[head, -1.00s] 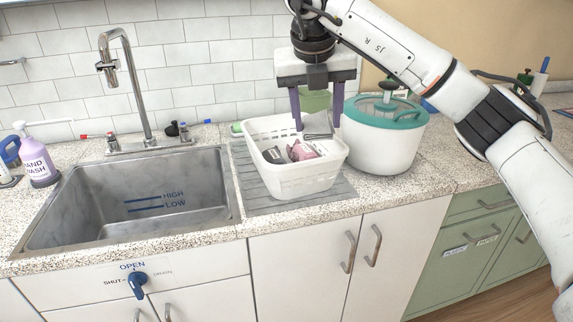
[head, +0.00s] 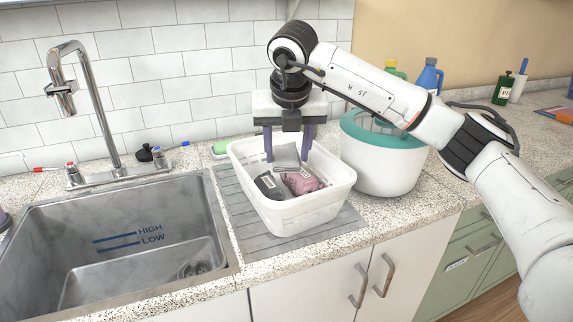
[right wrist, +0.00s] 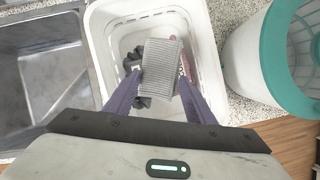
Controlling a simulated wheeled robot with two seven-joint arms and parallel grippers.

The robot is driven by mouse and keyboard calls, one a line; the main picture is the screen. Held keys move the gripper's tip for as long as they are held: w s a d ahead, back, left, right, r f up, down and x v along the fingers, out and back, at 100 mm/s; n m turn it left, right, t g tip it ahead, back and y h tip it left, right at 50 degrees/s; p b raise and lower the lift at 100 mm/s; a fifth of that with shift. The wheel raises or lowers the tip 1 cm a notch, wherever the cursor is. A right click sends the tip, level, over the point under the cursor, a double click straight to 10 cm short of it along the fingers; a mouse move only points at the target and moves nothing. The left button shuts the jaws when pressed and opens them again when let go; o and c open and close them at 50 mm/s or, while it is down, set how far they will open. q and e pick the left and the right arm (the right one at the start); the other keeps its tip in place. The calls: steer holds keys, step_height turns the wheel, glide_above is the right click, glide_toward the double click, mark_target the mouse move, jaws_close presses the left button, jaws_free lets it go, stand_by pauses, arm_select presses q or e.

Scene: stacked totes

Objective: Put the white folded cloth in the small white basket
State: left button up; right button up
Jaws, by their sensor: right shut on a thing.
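The small white basket (head: 318,208) stands on a grey ribbed mat beside the sink. My right gripper (head: 287,158) points down over the back part of the basket, its purple fingertips at or below the rim. It is shut on the white folded cloth (head: 287,153), which looks pale grey and ribbed in the right wrist view (right wrist: 160,66). The cloth is inside the basket's outline; whether it touches the floor or the items below is not clear. A dark folded item (head: 270,187) and a pink one (head: 303,181) lie in the basket. My left gripper is not in view.
The steel sink (head: 130,235) and tap (head: 100,110) are on the left. The drying mat (head: 240,205) shows around the basket. Bottles (head: 428,75) stand behind the pot.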

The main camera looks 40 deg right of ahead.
mark_target(288, 159)
step_height(288, 159, down, 3)
steer(key=shift+f, duration=0.15)
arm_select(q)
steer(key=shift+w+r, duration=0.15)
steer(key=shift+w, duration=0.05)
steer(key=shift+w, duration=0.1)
arm_select(e)
steer(key=shift+f+b, duration=0.45)
steer(key=shift+f, duration=0.1)
steer(key=o, duration=0.9)
steer(key=shift+r, duration=0.1)
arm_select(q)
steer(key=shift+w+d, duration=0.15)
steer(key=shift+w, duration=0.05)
arm_select(e)
steer(key=shift+o, duration=0.2)
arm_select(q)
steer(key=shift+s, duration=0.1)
